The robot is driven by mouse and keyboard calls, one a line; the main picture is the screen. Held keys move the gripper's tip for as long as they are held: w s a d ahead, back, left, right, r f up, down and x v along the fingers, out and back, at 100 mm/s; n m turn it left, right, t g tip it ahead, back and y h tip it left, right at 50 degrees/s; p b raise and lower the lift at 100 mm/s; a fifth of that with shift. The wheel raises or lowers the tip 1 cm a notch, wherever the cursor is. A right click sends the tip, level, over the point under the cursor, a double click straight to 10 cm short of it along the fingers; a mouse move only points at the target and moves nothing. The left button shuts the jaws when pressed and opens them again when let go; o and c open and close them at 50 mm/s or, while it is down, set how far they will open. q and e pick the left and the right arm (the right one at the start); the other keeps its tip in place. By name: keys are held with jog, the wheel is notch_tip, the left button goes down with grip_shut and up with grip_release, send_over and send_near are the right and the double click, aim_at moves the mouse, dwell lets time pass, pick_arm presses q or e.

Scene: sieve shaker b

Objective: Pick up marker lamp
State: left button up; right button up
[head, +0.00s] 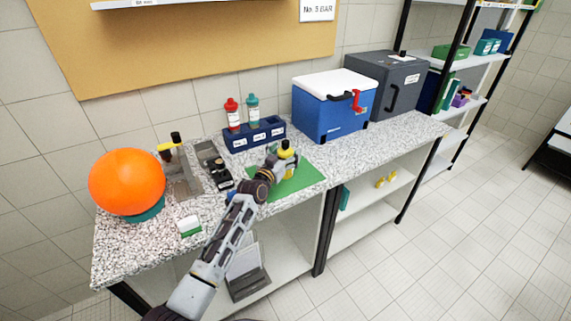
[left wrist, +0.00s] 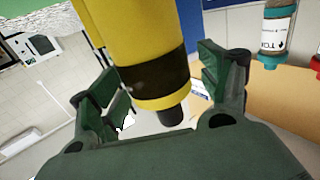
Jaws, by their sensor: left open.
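The marker lamp, a yellow cylinder with a black band and dark tip, stands over the green mat (head: 305,181) in the head view, where its yellow body (head: 286,154) shows partly behind my gripper. In the left wrist view the lamp (left wrist: 146,45) fills the upper middle, between the two green fingers. My left gripper (head: 284,163) is at the lamp with its fingers open on either side; the wrist view also shows it (left wrist: 165,92). I cannot tell whether a finger touches the lamp. The lamp's far end is cut off in the wrist view. My right gripper is out of view.
A blue rack (head: 254,136) with a red bottle (head: 232,115) and a teal bottle (head: 253,111) stands behind the mat. A blue cooler (head: 335,107) and grey box (head: 386,86) stand right. An orange ball (head: 127,182) and black-and-yellow tool (head: 175,158) are left.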

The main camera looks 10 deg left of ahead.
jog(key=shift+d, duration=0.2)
pick_arm(q)
jog(key=shift+c, duration=0.4)
jog(key=c, duration=0.7)
grip_shut()
jog(key=shift+r, duration=0.2)
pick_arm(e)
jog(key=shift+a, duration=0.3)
